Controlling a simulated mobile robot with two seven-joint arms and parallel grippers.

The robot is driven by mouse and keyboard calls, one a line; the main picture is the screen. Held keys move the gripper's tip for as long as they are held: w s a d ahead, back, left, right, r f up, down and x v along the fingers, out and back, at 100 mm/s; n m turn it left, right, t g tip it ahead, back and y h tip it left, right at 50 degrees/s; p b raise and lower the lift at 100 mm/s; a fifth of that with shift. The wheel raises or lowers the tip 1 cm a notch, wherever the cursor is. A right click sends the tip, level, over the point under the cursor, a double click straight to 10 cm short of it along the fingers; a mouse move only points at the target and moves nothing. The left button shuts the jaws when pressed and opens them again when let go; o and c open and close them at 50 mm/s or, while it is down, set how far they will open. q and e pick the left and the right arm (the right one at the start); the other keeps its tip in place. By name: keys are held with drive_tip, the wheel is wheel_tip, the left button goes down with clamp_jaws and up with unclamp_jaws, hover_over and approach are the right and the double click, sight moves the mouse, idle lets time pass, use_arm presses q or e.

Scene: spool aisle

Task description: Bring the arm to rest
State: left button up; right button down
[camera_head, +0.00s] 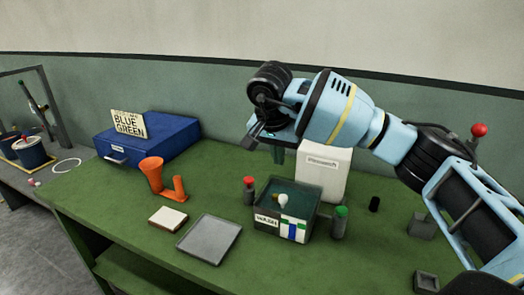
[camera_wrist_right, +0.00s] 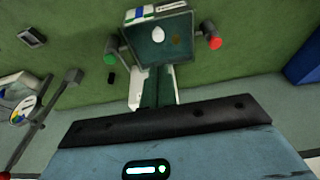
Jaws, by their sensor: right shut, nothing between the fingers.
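My right arm comes in from the right in the head view. Its gripper (camera_head: 278,157) hangs over the back of the table, above and behind the dark open-topped WASH box (camera_head: 268,222). The fingers are shut with nothing between them and are partly hidden by the hand. In the right wrist view the shut fingers (camera_wrist_right: 158,72) reach towards the WASH box (camera_wrist_right: 134,45), which holds a small white rounded thing (camera_wrist_right: 158,34). The gripper appears apart from the box. My left gripper is not in view.
A white container (camera_head: 322,178) stands close behind the WASH box. A grey tray (camera_head: 209,239), an orange holder (camera_head: 160,180) and a blue drawer box (camera_head: 165,142) stand left. The green table (camera_head: 130,240) has bare front-left room.

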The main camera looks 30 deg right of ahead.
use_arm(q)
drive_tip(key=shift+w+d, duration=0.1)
use_arm(e)
drive_tip(key=shift+f, duration=0.1)
